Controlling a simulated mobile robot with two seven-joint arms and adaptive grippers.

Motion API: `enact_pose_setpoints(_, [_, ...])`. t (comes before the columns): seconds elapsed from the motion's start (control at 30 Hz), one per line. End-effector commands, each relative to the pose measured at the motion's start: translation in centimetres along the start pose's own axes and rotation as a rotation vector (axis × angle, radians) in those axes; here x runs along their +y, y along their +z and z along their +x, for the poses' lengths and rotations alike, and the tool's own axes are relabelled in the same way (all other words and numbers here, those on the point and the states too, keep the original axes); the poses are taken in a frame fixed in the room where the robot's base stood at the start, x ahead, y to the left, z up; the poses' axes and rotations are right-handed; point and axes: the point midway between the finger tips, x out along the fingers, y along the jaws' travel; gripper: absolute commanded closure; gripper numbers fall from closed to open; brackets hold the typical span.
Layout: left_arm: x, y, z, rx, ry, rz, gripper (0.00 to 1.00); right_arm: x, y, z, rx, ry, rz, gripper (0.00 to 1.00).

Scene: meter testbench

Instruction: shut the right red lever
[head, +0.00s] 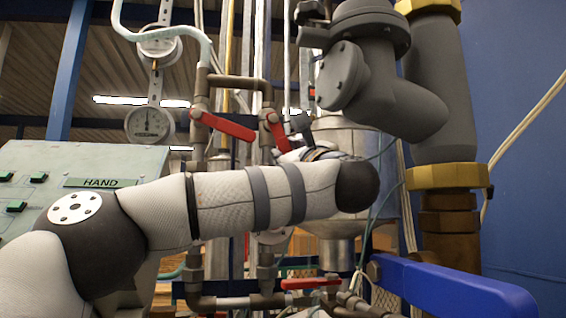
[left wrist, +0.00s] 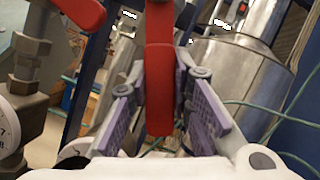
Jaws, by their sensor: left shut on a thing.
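The right red lever (head: 277,134) sits on a brown valve and slants steeply down to the right in the head view. My left gripper (head: 297,130) is at this lever, mostly hidden behind my own wrist. In the left wrist view the red lever (left wrist: 159,60) runs between the two purple-padded fingers of my left gripper (left wrist: 161,88), which is shut on it. The left red lever (head: 222,125) slopes gently down to the right on the neighbouring valve; a red lever also shows at the upper left of the wrist view (left wrist: 80,10). My right gripper is not in view.
A round gauge (head: 148,124) hangs left of the valves, above a grey panel marked HAND (head: 100,160). A thick grey pipe (head: 440,90) and a large blue lever (head: 455,290) stand at right. Another red lever (head: 310,283) lies low. A metal tank (left wrist: 235,70) stands behind.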

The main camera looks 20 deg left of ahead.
Motion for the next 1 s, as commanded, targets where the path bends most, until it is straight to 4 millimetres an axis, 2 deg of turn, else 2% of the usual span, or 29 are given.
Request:
enact_pose_setpoints(0.03, [-0.2, -0.6, 0.0, 0.003, 0.012, -0.024, 1.0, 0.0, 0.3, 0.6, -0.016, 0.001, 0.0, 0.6])
enact_pose_setpoints(0.4, [-1.3, -0.1, 0.0, 0.001, 0.073, -0.174, 1.0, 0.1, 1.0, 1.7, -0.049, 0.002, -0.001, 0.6])
enact_pose_setpoints(0.97, [-1.5, 0.2, 0.0, 0.0, 0.083, -0.202, 1.0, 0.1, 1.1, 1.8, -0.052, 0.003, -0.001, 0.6])
enact_pose_setpoints(1.0, [-1.5, 0.2, 0.0, 0.0, 0.083, -0.202, 0.71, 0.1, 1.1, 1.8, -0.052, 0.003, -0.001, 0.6])
